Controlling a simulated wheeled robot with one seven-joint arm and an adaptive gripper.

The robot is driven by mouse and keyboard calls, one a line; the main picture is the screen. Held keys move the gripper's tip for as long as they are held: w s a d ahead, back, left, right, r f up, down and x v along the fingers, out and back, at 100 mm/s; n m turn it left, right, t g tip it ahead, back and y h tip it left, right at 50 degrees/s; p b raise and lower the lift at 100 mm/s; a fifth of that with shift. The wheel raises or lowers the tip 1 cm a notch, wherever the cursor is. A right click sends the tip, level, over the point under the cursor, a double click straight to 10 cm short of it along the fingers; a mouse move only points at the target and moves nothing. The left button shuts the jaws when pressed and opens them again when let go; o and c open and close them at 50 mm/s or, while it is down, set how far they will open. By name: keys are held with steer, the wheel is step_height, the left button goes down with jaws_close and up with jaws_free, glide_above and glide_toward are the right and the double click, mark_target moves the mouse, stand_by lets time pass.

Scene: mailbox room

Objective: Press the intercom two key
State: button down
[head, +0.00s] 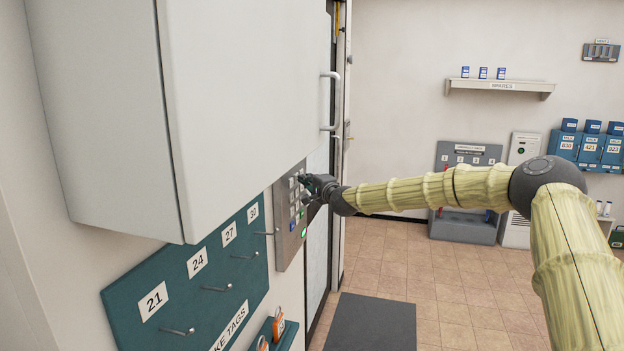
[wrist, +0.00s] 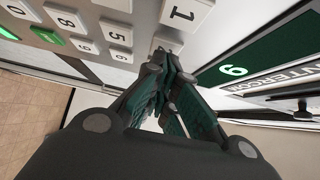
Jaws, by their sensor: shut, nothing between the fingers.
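The intercom panel (head: 288,246) is a grey plate with pale keys on the left wall, below the big white cabinet. In the wrist view its keys appear sideways, with the one key (wrist: 184,14) and the five key (wrist: 118,33) readable. Between and below these, the two key (wrist: 167,44) is mostly hidden behind my fingertips, its number covered. My gripper (head: 308,181) is shut and empty. In the wrist view its fingertips (wrist: 172,54) are at the two key's place. I cannot tell whether they touch it.
The white cabinet (head: 240,80) juts out above the panel. A teal key-tag board (head: 200,310) with hooks is left of it. The tiled floor (head: 460,290) at right is open.

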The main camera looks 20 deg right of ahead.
steer(key=shift+w+a+f+b, duration=0.1)
steer(key=shift+a+b, duration=0.05)
steer(key=shift+b, duration=0.15)
steer(key=shift+w+a+r+b, duration=0.25)
steer(key=shift+a+b, duration=0.2)
steer(key=shift+b, duration=0.45)
steer(key=shift+d, duration=0.1)
steer(key=s+d+b, duration=0.5)
steer(key=s, duration=0.7)
steer(key=shift+d+f+b, duration=0.2)
steer(key=shift+d+b, duration=0.15)
